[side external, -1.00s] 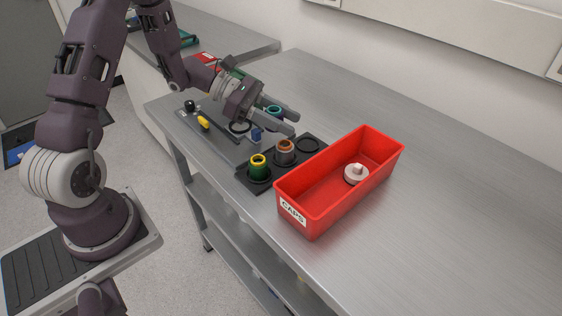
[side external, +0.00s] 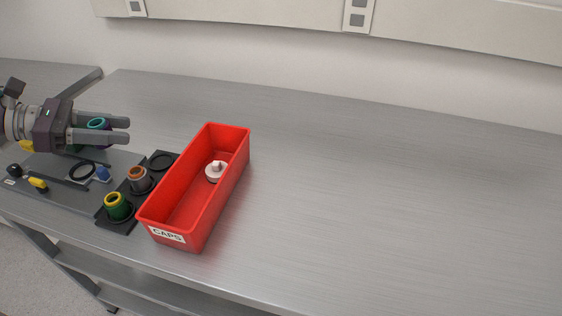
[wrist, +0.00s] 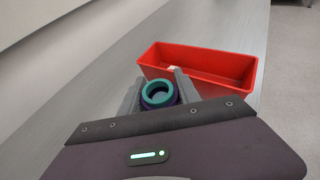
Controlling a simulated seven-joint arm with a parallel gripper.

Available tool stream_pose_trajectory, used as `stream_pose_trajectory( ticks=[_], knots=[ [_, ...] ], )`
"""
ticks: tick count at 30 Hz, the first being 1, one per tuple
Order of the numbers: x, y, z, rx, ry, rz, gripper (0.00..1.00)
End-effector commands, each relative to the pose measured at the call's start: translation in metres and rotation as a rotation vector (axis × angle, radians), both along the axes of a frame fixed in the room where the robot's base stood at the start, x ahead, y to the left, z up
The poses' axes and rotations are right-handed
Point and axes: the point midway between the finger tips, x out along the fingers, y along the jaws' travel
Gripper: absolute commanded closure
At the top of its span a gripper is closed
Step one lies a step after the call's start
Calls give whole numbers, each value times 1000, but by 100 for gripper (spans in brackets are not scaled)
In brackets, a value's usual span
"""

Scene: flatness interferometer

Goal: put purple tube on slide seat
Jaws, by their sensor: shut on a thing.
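The purple tube, with a teal rim, is between the fingers of my gripper (side external: 101,129). Its rim shows in the side view (side external: 98,123), and its purple wall below the rim shows in the wrist view (wrist: 158,103). My gripper (wrist: 157,88) is shut on it, with one finger on each side. The tube is held upright above the bench, behind the slide fixture. A black ring, which looks like the slide seat (side external: 82,170), sits on the grey fixture plate beside a blue knob (side external: 102,174). The ring looks empty.
A black rack (side external: 128,200) holds a green tube with a yellow rim (side external: 117,206) and a grey tube with an orange rim (side external: 140,180); its far place is empty. A red bin (side external: 207,222) labelled CAPS holds a white cap (side external: 216,171). The bench right of it is clear.

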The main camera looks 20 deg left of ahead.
Motion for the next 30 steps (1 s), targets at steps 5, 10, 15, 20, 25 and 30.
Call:
stream_pose_trajectory(
  ticks=[5,10,15,20,25,30],
  knots=[
    [37,-24,-9,0,-1,-40,100],
    [86,-68,-16,0,-2,-79,100],
    [140,-150,-16,0,-3,-110,100],
    [172,-254,-9,-1,0,-121,100],
    [177,-338,-1,-1,1,-120,100],
    [172,-388,4,0,1,-120,100]
  ],
)
